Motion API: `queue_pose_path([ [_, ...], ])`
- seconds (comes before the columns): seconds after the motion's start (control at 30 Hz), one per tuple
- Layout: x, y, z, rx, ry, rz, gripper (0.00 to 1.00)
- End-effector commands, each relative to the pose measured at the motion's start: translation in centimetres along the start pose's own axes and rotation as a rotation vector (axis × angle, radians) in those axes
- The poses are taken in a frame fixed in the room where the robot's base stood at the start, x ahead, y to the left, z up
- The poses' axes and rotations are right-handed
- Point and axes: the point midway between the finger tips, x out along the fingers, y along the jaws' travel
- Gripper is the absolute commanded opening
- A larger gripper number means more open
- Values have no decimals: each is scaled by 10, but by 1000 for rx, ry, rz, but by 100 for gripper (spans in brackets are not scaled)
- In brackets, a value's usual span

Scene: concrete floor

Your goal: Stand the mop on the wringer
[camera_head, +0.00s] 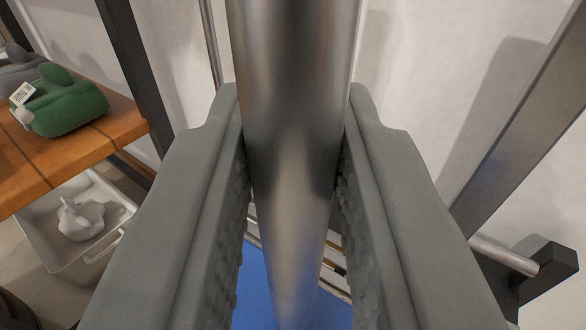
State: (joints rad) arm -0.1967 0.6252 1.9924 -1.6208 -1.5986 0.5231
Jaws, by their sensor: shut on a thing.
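My gripper (295,165) fills the middle of the view, with its two grey fingers on either side of a thick metal pole (292,90). The fingers are shut on the pole, which looks like the mop's handle. The pole runs from the top edge down between the fingers toward the bottom of the view. The mop's head is not in view. A blue surface (258,285) shows below, behind the pole. It may be part of the wringer or its bucket, but I cannot tell, as the fingers and pole hide most of it.
A wooden shelf (75,160) at the left holds a green container (70,108) and a grey one. Below it is a white basin (60,240) with a white object inside. Dark posts stand at the left. A metal frame (525,110) slants along the right, before a pale wall.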

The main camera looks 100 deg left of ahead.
Motion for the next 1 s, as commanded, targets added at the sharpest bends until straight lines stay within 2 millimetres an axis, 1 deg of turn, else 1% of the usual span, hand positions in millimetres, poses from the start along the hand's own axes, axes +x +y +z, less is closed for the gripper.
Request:
queue_pose_path([
  [0.2, 0, 0, 2, 0, 1, 0, 0],
  [0.23, 0, 0, 2, 0, 0, 0, 23],
  [0.3, 0, 0, 2, 0, 0, 0, 37],
  [0.33, 0, 0, 2, 0, 0, 0, 41],
  [0.7, -2, 0, -1, 0, 0, 1, 41],
  [0.77, -8, 0, 0, 0, 0, 1, 41],
  [0.87, -22, 1, 0, 0, 0, 2, 41],
  [1.0, -50, 1, 0, 0, 0, 3, 41],
])
